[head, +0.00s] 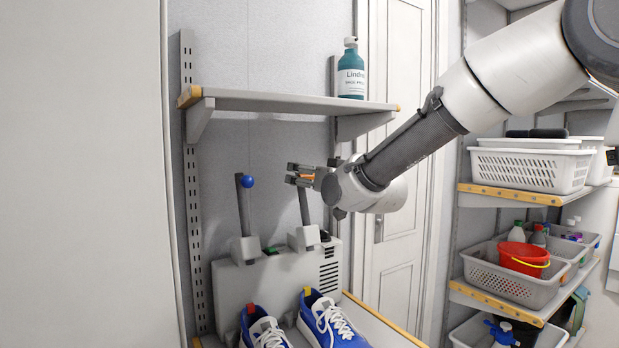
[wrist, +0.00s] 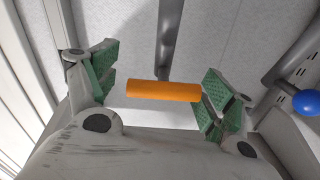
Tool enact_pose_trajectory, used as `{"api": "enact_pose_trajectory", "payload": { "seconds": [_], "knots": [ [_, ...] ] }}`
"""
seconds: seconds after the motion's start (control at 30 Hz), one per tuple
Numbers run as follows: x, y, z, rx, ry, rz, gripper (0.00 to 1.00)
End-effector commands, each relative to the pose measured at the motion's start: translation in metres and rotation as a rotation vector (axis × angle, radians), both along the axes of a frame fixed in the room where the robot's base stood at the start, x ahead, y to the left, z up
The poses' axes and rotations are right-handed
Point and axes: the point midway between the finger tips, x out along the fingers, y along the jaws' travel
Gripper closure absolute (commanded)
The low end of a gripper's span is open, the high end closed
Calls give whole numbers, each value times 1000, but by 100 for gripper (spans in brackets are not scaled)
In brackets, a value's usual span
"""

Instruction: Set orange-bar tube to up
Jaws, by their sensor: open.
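The orange bar (wrist: 163,91) sits crosswise at the end of a dark grey tube (head: 304,207). The tube rises from the right-hand mount on a grey box and stands close to upright, leaning slightly left in the head view. My gripper (head: 302,176) is at the tube's top end, open. In the wrist view the bar lies between its green-padded fingers (wrist: 160,88). The bar's right end is close to the right finger; I cannot tell whether they touch. A gap shows at the left finger. In the head view the fingers partly hide the bar.
A second tube with a blue ball (head: 247,182) stands left of my gripper. A shelf (head: 290,101) with a teal bottle (head: 351,70) is above. Blue shoes (head: 328,320) stand in front of the grey box (head: 235,290). Shelves with baskets (head: 525,168) are at right.

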Motion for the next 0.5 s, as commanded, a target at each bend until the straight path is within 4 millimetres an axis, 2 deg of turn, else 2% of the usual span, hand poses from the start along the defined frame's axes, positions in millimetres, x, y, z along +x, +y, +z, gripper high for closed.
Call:
{"api": "enact_pose_trajectory", "payload": {
  "seconds": [0.17, 0.5],
  "knots": [
    [-19, -13, 1, 1, -1, 1, 17],
    [-79, -54, 1, 1, -2, 0, 17]
  ]
}}
